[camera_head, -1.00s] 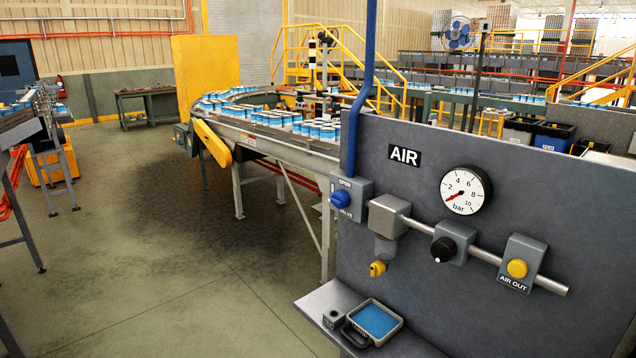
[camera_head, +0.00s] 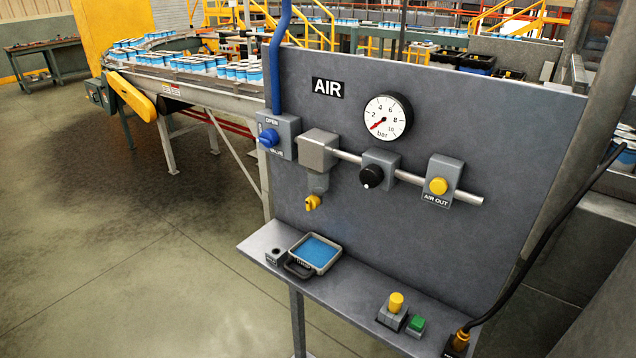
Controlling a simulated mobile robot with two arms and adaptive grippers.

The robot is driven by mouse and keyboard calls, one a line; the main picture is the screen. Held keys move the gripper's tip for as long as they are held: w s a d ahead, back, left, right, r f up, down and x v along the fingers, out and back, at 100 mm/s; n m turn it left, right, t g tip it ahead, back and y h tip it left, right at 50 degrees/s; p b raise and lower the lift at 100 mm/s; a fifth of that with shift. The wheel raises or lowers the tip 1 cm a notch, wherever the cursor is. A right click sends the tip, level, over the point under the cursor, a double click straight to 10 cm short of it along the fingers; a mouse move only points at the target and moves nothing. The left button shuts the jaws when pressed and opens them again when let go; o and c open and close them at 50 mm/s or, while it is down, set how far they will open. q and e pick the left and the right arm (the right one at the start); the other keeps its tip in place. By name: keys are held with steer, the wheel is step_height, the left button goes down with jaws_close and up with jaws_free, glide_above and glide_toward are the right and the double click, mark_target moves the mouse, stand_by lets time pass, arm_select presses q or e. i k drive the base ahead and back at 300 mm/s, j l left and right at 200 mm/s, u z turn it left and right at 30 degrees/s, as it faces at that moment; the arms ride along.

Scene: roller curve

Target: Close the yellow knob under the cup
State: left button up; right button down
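The yellow knob (camera_head: 312,203) sits at the bottom of the grey cup (camera_head: 317,182), which hangs under a square grey block (camera_head: 319,150) on the air panel (camera_head: 440,100). The knob looks turned at a slant; I cannot tell from this whether it is open or closed. Neither of my grippers shows in the head view.
A blue valve knob (camera_head: 269,138), pressure gauge (camera_head: 388,117), black knob (camera_head: 371,176) and yellow air-out button (camera_head: 438,186) are on the panel. Below, a shelf (camera_head: 350,300) holds a blue tray (camera_head: 316,252) and buttons.

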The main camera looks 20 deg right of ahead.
mark_target(312, 201)
steer(key=i+j+z, duration=0.15)
steer(key=z, duration=1.7)
steer(key=j+z, duration=0.4)
steer(key=k+j+z, duration=0.15)
steer(key=j+z, duration=0.2)
steer(key=k+j+z, duration=0.15)
steer(key=j+z, duration=0.25)
steer(key=k+j+z, duration=0.2)
steer(key=j+z, duration=0.15)
